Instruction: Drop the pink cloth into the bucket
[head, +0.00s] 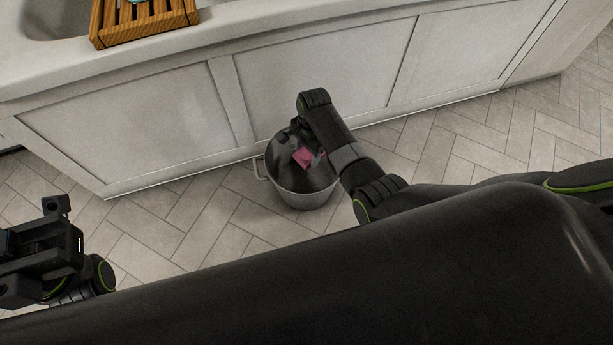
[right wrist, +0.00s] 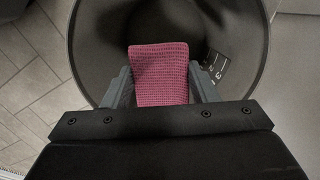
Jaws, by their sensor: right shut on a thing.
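The pink cloth (head: 303,157) shows over the mouth of the grey metal bucket (head: 302,199) in the head view. My right gripper (head: 310,156) points down at the bucket's opening and is shut on the cloth. In the right wrist view, the cloth (right wrist: 160,72) sits between the two fingers of the right gripper (right wrist: 162,88), with the bucket's dark inside (right wrist: 105,45) around and beyond it.
The bucket stands on the tiled floor (head: 215,215) close to a white cabinet front (head: 300,80). A wooden rack (head: 145,22) lies on the counter (head: 240,22) above, next to a sink (head: 60,18). The floor left and right of the bucket is clear.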

